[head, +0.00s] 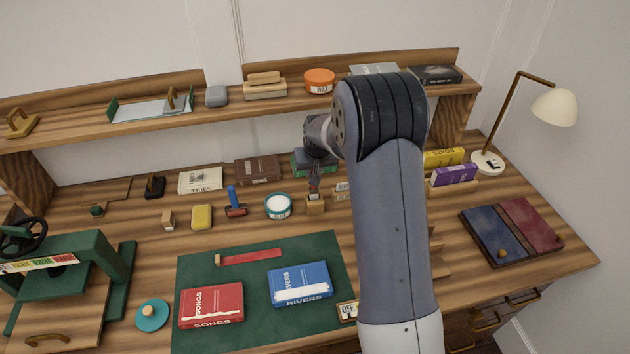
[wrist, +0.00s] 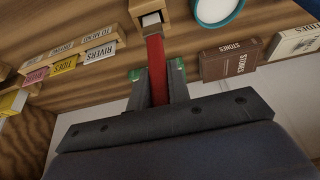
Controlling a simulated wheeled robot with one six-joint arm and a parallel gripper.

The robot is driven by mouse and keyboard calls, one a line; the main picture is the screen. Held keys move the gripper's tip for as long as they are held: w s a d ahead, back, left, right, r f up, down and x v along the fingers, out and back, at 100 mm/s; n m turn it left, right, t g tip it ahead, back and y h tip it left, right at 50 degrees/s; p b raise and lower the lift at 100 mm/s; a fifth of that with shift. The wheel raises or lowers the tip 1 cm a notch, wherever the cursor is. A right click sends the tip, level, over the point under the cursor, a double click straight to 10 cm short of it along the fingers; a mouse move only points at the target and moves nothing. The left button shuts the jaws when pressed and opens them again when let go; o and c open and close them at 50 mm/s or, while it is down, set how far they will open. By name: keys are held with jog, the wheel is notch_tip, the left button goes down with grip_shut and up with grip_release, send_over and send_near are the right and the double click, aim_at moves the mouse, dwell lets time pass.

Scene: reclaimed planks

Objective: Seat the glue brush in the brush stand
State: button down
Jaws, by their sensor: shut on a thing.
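The glue brush (wrist: 155,62) has a red handle, and my gripper (wrist: 158,92) is shut on that handle in the wrist view. The brush's pale end (wrist: 151,19) is at the wooden brush stand (wrist: 150,6), overlapping its mouth. I cannot tell how deep it sits. In the head view the small stand (head: 315,208) is on the desk behind the green mat, with my gripper (head: 314,184) pointing down right above it. The brush is mostly hidden there by the gripper.
A white-topped teal tub (head: 278,206) stands just left of the stand. A brown book (head: 257,170) and a dark green book (head: 302,160) are behind. A blue-handled roller (head: 234,203) lies further left. The shelf (head: 230,103) runs above.

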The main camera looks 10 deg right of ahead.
aim_at(314, 188)
jog(key=shift+f, duration=2.15)
jog(key=c, duration=1.3)
grip_release()
jog(key=shift+r, duration=0.1)
jog(key=shift+r+p, duration=0.2)
jog(key=shift+p, duration=0.25)
jog(key=b+v, duration=0.2)
jog(key=v, duration=0.9)
jog(key=shift+s+r, duration=0.2)
jog(key=shift+r, duration=0.15)
jog(key=p+x, duration=0.1)
jog(key=x, duration=1.1)
jog(key=shift+f, duration=0.3)
jog(key=shift+r+p, duration=0.25)
jog(key=shift+p, duration=0.15)
